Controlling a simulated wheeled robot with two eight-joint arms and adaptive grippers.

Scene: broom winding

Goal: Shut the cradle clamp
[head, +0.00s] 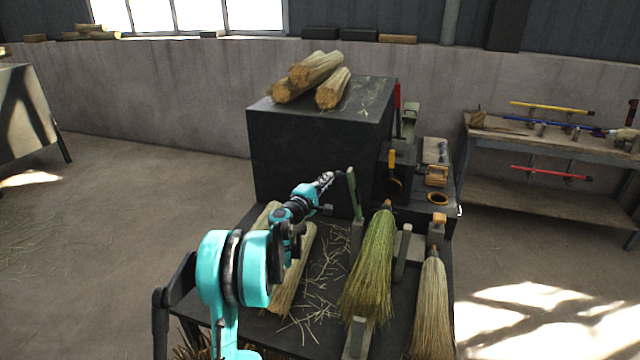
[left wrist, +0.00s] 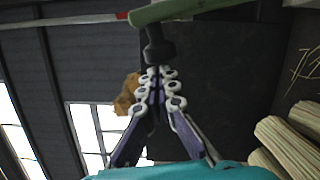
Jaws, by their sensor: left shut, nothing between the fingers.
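The green clamp arm (head: 355,195) stands nearly upright at the far-left end of the cradle (head: 356,340), raised off the broom. A greenish broom (head: 370,265) lies along the cradle, its bristles toward me. My left gripper (head: 326,180) is shut and empty, with its fingertips just left of the clamp arm's upper end. In the left wrist view, the green arm (left wrist: 190,8) crosses the top, with a dark knob (left wrist: 158,45) just beyond the closed fingertips (left wrist: 160,75). I cannot tell whether they touch it. My right gripper is not in view.
A dark block (head: 300,150) with straw bundles (head: 312,78) on top stands behind the clamp. More bundles (head: 295,270) and loose straw lie on the bench left of the cradle. A second, paler broom (head: 432,310) hangs at the right. A shelf table (head: 545,145) stands at far right.

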